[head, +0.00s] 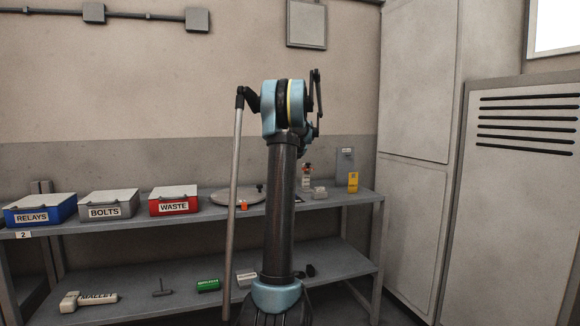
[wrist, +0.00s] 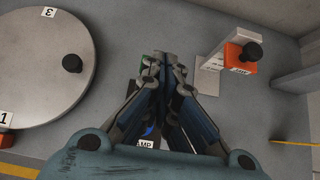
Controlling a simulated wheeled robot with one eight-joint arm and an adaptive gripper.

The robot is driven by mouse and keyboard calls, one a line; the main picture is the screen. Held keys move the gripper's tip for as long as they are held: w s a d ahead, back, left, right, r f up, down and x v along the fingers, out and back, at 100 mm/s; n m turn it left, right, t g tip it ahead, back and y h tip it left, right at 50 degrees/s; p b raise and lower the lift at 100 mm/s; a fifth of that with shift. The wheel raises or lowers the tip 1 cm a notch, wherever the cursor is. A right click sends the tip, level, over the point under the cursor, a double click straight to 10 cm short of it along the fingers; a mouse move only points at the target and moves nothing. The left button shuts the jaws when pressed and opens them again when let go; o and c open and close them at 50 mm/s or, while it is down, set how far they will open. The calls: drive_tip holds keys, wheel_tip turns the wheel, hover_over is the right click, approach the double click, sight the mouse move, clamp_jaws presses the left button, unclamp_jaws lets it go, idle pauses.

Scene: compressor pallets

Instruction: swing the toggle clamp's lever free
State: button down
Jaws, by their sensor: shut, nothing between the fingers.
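In the wrist view my gripper (wrist: 163,72) is shut and empty, its fingers brought together over the grey bench top. A white label (wrist: 145,144) showing the letters "AMP" peeks out below the fingers, with a bit of blue beside it. The fingers cover most of whatever it belongs to, so I cannot make out the toggle clamp's lever or its position. To the right of the fingertips, apart from them, an orange block with a black knob (wrist: 242,55) stands by a pale plate (wrist: 209,75). In the head view my arm hides my gripper.
A round grey disc (wrist: 40,75) with a black knob lies left of the fingers; it also shows in the head view (head: 225,197). Bins marked RELAYS (head: 40,208), BOLTS (head: 108,204) and WASTE (head: 173,200) stand left. A yellow box (head: 353,182) stands right.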

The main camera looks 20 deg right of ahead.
wheel_tip(320, 180, up, 10)
drive_tip(key=w, duration=0.1)
drive_tip(key=shift+w, duration=0.2)
drive_tip(key=shift+a+f, duration=0.1)
drive_tip(key=shift+f, duration=0.05)
idle(0.4)
drive_tip(key=s+a+f+n+g+y, duration=0.15)
drive_tip(key=s+a+f+n, duration=0.35)
drive_tip(key=s+a+n, duration=0.65)
drive_tip(key=s+a+f+n+g, duration=0.2)
drive_tip(key=s+a+f+n, duration=0.35)
drive_tip(key=s+a, duration=1)
drive_tip(key=s+a+f+n+g, duration=0.1)
drive_tip(key=s+a+f+n, duration=0.1)
drive_tip(key=s+f+n, duration=0.4)
drive_tip(key=s+a+f+n+g, duration=0.1)
drive_tip(key=s+a+f+n, duration=0.2)
drive_tip(key=s+f+n, duration=0.4)
drive_tip(key=s+a+f+n+g, duration=0.2)
drive_tip(key=s+f+n, duration=0.4)
drive_tip(key=s+f, duration=0.8)
drive_tip(key=s+a+h, duration=0.1)
drive_tip(key=s, duration=0.6)
drive_tip(key=shift+s+n, duration=0.15)
drive_tip(key=shift+n, duration=0.25)
